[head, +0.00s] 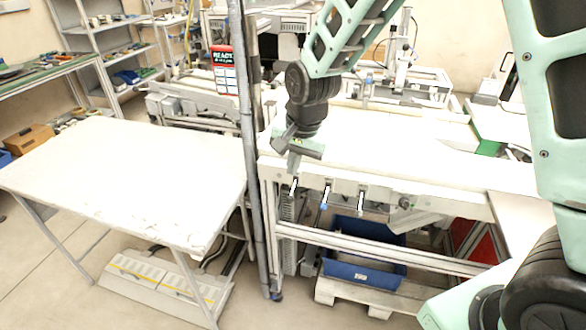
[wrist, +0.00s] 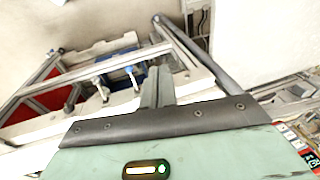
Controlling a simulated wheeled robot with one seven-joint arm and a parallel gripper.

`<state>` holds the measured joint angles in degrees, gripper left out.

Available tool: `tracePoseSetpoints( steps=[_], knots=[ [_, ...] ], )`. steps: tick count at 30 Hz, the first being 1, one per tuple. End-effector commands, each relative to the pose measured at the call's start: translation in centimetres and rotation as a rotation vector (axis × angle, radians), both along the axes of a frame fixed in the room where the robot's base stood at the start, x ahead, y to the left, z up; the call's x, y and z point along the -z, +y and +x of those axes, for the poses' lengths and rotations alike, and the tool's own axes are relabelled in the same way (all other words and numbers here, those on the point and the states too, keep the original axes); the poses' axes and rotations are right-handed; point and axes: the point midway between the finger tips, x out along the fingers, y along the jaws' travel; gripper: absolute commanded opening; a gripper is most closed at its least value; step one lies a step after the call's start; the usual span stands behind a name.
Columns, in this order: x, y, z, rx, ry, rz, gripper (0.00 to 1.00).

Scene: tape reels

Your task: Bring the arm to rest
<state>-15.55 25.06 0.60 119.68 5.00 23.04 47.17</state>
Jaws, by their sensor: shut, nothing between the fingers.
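My mint-green arm reaches down from the upper right in the head view. My gripper (head: 293,170) hangs at its end, fingers pointing down, in front of the front edge of the long white workbench (head: 420,150) as seen in the picture. The wrist view shows the gripper's fingers (wrist: 157,80) together, with nothing between them. No tape reel can be made out in either view.
A grey upright pole (head: 246,150) stands just left of my gripper. A bare white table (head: 130,170) is at the left. Under the workbench a blue bin (head: 362,270) sits on a pallet. Shelves (head: 100,40) stand at the back left.

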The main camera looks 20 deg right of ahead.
Motion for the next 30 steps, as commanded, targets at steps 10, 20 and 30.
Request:
tracePoseSetpoints(
  steps=[10, 20, 30],
  knots=[
    [0.0, 0.0, 0.0, 0.0, 0.0, 0.0, 0.0],
    [-3.1, 3.8, -6.9, -0.316, 0.022, -0.011, 0.0],
    [-6.6, 5.5, -24.6, -1.131, 0.06, -0.128, 0.0]
  ],
)
